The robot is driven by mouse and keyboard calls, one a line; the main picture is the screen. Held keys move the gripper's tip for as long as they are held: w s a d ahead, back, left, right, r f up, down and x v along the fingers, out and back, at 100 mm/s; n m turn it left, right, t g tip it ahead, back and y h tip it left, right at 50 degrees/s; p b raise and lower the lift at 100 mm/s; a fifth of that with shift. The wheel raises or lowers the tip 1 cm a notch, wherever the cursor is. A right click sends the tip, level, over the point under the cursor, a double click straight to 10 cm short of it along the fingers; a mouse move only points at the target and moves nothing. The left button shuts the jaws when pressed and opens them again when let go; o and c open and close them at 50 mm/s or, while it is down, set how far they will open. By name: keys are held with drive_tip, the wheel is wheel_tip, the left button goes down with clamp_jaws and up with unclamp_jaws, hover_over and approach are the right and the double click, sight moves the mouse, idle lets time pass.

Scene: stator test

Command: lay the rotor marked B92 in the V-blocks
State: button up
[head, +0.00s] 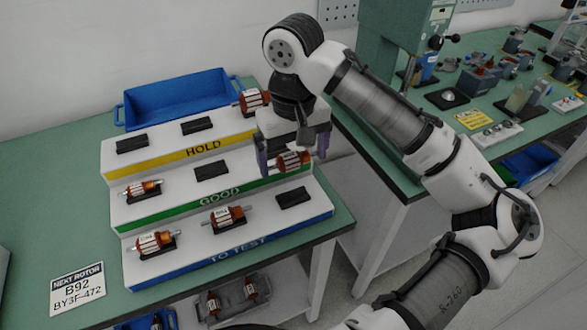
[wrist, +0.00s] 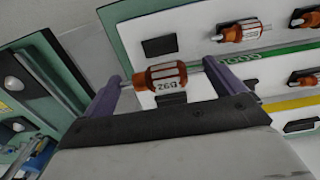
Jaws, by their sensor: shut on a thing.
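My gripper (head: 292,150) is shut on a copper-and-white rotor (head: 294,161), in front of the right part of the stepped rack. In the wrist view my gripper (wrist: 164,80) has a purple finger at each end of the rotor (wrist: 167,77). Its white label reads B92, upside down in that view. The rotor is held level, apart from the rack. A card (head: 77,289) on the bench reads NEXT ROTOR, B92, BY3F-472. I cannot make out the V-blocks for certain in either view.
The stepped rack (head: 145,220) has HOLD, GOOD and TO TEST rows, with several rotors in black cradles. A TO TEST cradle (head: 293,198) on the right is empty. A blue bin (head: 175,98) stands behind. A second bench (head: 450,125) with a green press (head: 400,45) stands right.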

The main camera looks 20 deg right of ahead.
sight(293, 154)
drive_tip(key=shift+r, duration=0.35)
wheel_tip(293, 154, up, 5)
drive_tip(key=p, duration=0.5)
drive_tip(key=shift+r+p, duration=0.1)
drive_tip(key=shift+p, duration=0.25)
